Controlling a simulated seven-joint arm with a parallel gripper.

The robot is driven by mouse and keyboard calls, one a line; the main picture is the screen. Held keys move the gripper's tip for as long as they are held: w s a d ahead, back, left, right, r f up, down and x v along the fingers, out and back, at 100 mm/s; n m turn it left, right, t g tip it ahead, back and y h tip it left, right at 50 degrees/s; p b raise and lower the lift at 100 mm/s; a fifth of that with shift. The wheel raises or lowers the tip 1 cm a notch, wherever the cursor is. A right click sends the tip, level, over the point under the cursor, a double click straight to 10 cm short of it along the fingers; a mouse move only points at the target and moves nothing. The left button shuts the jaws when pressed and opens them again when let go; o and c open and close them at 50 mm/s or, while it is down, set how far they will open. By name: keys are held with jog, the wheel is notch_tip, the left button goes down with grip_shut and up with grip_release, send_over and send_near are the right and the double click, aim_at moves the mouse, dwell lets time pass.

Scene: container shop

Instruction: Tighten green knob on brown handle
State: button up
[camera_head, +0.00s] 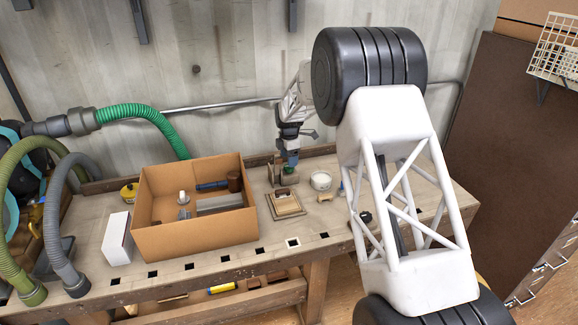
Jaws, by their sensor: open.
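My gripper (291,156) reaches down from above at the back middle of the workbench. It is open. A small green piece (288,169), which looks like the green knob, is directly below its fingertips. It sits on or against a small brown object (286,179), which may be the brown handle. The gripper's fingers partly cover both, and I cannot tell whether they touch the knob. The parts are too small to show how the knob is seated.
A cardboard box (197,240) with tools stands to the left, with a white box (118,238) beside it. A small square tray (273,211) is in front of the gripper. A white round container (321,181) is close to the right. Hoses lie at the far left.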

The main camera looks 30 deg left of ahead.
jog(key=shift+f, duration=2)
jog(key=shift+c, duration=0.2)
jog(key=c, duration=0.9)
jog(key=shift+m, duration=2.3)
